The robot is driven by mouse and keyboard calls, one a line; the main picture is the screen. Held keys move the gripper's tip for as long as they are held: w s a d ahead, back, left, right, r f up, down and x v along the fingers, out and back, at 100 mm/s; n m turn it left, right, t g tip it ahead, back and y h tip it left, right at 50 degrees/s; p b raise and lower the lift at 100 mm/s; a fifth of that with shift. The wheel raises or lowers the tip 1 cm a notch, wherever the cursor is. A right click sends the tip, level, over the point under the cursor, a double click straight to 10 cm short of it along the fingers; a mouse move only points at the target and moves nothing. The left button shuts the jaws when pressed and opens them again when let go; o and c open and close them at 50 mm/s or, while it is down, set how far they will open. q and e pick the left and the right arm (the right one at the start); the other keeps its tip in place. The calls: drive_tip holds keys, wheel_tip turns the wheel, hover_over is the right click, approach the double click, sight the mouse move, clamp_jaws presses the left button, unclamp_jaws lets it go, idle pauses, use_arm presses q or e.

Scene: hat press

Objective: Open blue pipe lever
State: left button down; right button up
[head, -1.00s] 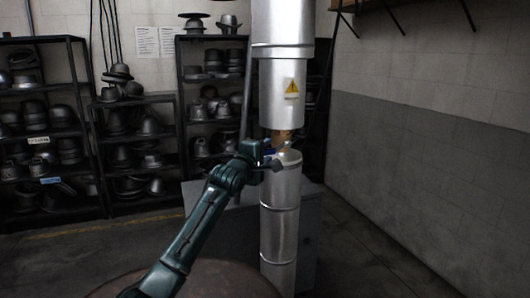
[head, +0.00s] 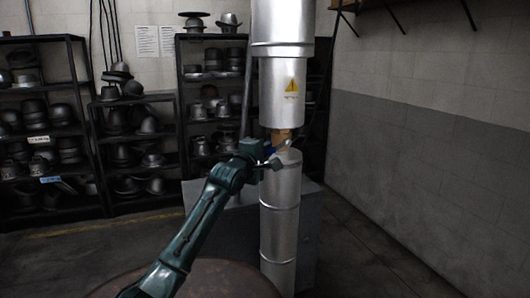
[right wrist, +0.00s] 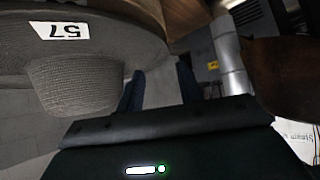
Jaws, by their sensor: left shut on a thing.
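A silver vertical pipe (head: 280,215) stands in the middle of the head view. A brass-coloured valve part (head: 281,135) shows in the gap between its lower and upper sections. A small bit of the blue lever (head: 268,150) shows beside the valve, mostly hidden by my left gripper. My left gripper (head: 275,160) is at the valve, shut on the blue lever; its fingertips are small and hard to make out. My right gripper (right wrist: 160,85) shows only in the right wrist view, with its two fingers apart and nothing between them.
Black shelves (head: 80,125) full of hat forms line the back wall. A grey cabinet (head: 222,235) stands behind the pipe. A round brown surface (head: 215,278) is at the front. In the right wrist view, a large grey form labelled 57 (right wrist: 75,55) is close on the left.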

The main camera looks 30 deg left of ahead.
use_arm(q)
drive_tip(key=shift+r, duration=0.15)
drive_tip(key=shift+w+d+r+m+g, duration=0.1)
drive_tip(key=shift+r+m+g, duration=0.45)
drive_tip(key=shift+r+g, duration=0.1)
drive_tip(key=shift+w+d+r+m+g, duration=0.1)
drive_tip(key=shift+r+m+g, duration=0.45)
drive_tip(key=shift+r, duration=0.05)
drive_tip(key=shift+w+d+r+m+g+y, duration=0.15)
drive_tip(key=shift+r+m+g, duration=0.15)
drive_tip(key=shift+r+g, duration=0.15)
drive_tip(key=shift+w+d+r+m+g+y, duration=0.1)
drive_tip(key=shift+r+m+g+y, duration=0.1)
drive_tip(key=shift+r+m+g, duration=0.15)
drive_tip(key=shift+w+d+r+m+g+y, duration=0.15)
drive_tip(key=shift+r+m+g, duration=0.15)
drive_tip(key=shift+g, duration=0.2)
drive_tip(key=shift+r, duration=0.1)
drive_tip(key=c, duration=1.4)
unclamp_jaws()
drive_tip(key=shift+o, duration=0.2)
drive_tip(key=shift+s, duration=0.1)
drive_tip(key=b+v, duration=0.3)
drive_tip(key=v, duration=1)
